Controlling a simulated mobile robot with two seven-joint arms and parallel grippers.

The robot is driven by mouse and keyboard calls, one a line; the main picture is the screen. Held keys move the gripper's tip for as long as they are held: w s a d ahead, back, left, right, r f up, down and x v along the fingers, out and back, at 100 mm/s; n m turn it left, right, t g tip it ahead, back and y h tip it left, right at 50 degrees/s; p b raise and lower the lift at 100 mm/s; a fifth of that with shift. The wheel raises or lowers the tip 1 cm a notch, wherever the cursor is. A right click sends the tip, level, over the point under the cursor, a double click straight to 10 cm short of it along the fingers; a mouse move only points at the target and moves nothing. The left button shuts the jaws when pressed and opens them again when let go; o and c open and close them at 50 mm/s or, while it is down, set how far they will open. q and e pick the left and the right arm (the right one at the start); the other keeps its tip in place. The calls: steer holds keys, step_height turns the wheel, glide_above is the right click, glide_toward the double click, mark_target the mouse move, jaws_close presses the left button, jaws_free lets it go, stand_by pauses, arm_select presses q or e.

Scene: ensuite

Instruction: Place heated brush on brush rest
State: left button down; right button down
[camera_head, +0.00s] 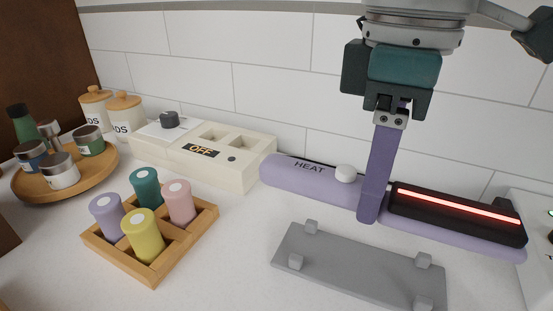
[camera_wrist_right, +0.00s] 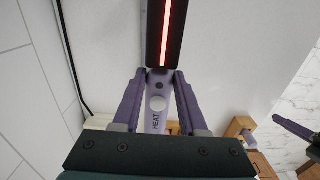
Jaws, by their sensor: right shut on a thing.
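The heated brush (camera_head: 310,180) has a purple handle marked HEAT, a white knob and a dark barrel with a glowing red strip. My right gripper (camera_head: 368,215) is shut on it near the middle, between knob and barrel. The right wrist view shows a purple finger on each side of the brush handle (camera_wrist_right: 157,118). The brush lies behind the grey brush rest (camera_head: 345,265), a flat plate with several small pegs and nothing on it. I cannot tell whether the brush touches the counter. Part of what looks like my left gripper (camera_wrist_right: 295,130) shows at the right wrist view's edge.
A wooden tray (camera_head: 155,278) holds several coloured rollers left of the rest. A cream box (camera_head: 245,175) reading OFF stands behind it. A round wooden tray (camera_head: 100,185) with jars is far left. A white box (camera_head: 538,205) is at the right edge. The tiled wall is close behind.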

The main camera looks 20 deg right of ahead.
mark_target(353, 264)
step_height(353, 264, down, 9)
steer(key=shift+d+f+b, duration=0.1)
steer(key=shift+b, duration=0.95)
steer(key=shift+c, duration=2.2)
jaws_free()
step_height(353, 264, up, 12)
steer(key=p, duration=0.3)
steer(key=shift+r, duration=0.2)
